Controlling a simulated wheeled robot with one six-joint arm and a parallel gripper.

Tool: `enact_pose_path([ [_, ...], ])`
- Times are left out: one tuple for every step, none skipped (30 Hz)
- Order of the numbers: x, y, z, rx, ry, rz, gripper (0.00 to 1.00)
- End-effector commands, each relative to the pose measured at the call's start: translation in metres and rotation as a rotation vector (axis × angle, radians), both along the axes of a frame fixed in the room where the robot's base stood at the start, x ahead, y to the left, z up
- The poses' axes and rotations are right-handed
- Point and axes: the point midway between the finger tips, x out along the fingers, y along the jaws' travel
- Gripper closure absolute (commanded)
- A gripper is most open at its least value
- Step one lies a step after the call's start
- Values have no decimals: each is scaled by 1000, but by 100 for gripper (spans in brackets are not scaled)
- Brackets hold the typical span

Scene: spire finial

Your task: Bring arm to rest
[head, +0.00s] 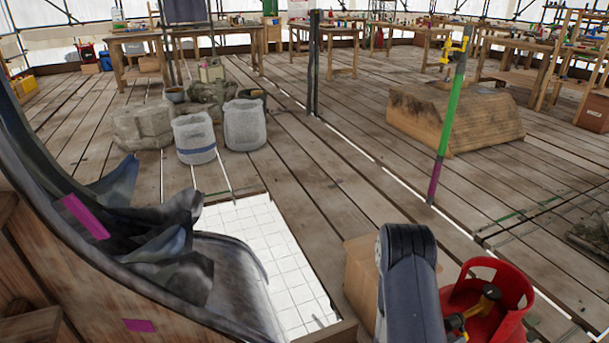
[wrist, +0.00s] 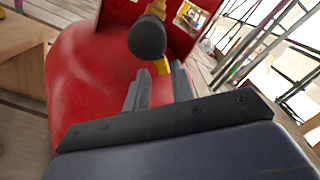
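My gripper (wrist: 157,78) shows in the wrist view with its two grey fingers apart and nothing seen between them. Just beyond the fingertips is a black knob (wrist: 147,38) with a yellow part (wrist: 162,66) under it. Whether the fingers touch it I cannot tell. Behind it is the red gas cylinder (wrist: 80,80). In the head view my arm reaches down at the bottom right, beside the red cylinder (head: 512,325). The black knob (head: 490,294) shows in its open collar. The fingers are not clear in the head view.
A wooden box (head: 361,270) stands left of my arm. A white gridded panel (head: 270,250) and a dark curved spire piece (head: 225,270) are at left. A coloured pole (head: 448,120) rises behind the cylinder. The middle plank floor is clear.

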Motion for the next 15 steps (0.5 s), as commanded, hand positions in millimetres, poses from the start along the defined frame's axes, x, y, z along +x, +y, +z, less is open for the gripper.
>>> enact_pose_path([
  [2,-8,-1,-1,-3,-5,76],
  [4,-12,0,-1,-3,-5,76],
  [6,-18,-1,-1,-4,-5,76],
  [8,-22,-1,-1,-3,-5,76],
  [10,-27,-1,-1,-3,-5,76],
  [12,-32,-1,-1,-4,-4,76],
  [14,-37,-1,-1,-4,-5,76],
  [15,-41,0,-2,-3,-4,76],
  [15,-39,4,-14,31,1,76],
  [14,-39,5,-23,53,1,76],
  [14,-39,6,-30,72,1,76],
  [13,-39,6,-38,91,1,76],
  [13,-39,6,-44,104,1,76],
  [12,-39,6,-48,114,1,76],
  [12,-39,6,-52,124,1,76],
])
